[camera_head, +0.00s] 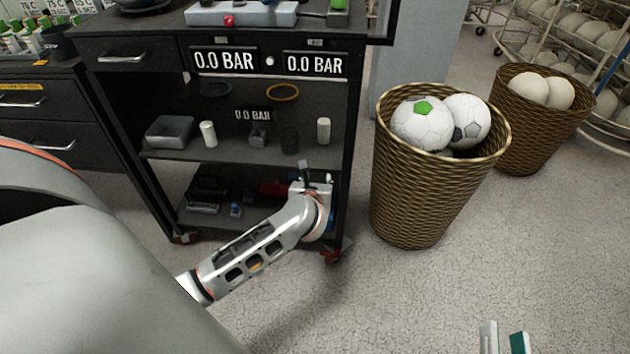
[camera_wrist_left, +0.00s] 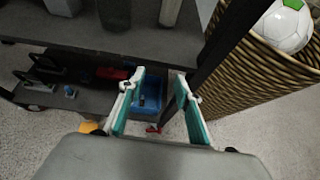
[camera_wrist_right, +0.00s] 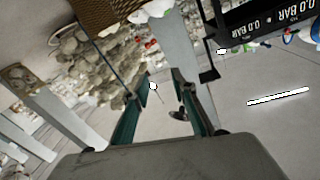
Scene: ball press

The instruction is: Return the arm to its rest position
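My left arm reaches in from the left in the head view, its wrist low in front of the black cart. My left gripper (camera_head: 307,174) is by the cart's lower shelf, small and partly hidden there. In the left wrist view the left gripper (camera_wrist_left: 158,84) is open, with nothing between its fingers; a blue bin (camera_wrist_left: 150,98) shows beyond them. My right gripper (camera_head: 504,340) shows only its fingertips at the bottom right edge, over the floor. In the right wrist view the right gripper (camera_wrist_right: 161,82) is open and empty, its fingers apart.
The black cart (camera_head: 115,28) has pressure displays reading 0.0 BAR. A wicker basket (camera_head: 425,200) with footballs (camera_head: 422,124) stands right of the cart, close to my left wrist. A second basket (camera_head: 535,135) and ball racks stand behind. The front floor (camera_head: 410,295) is clear.

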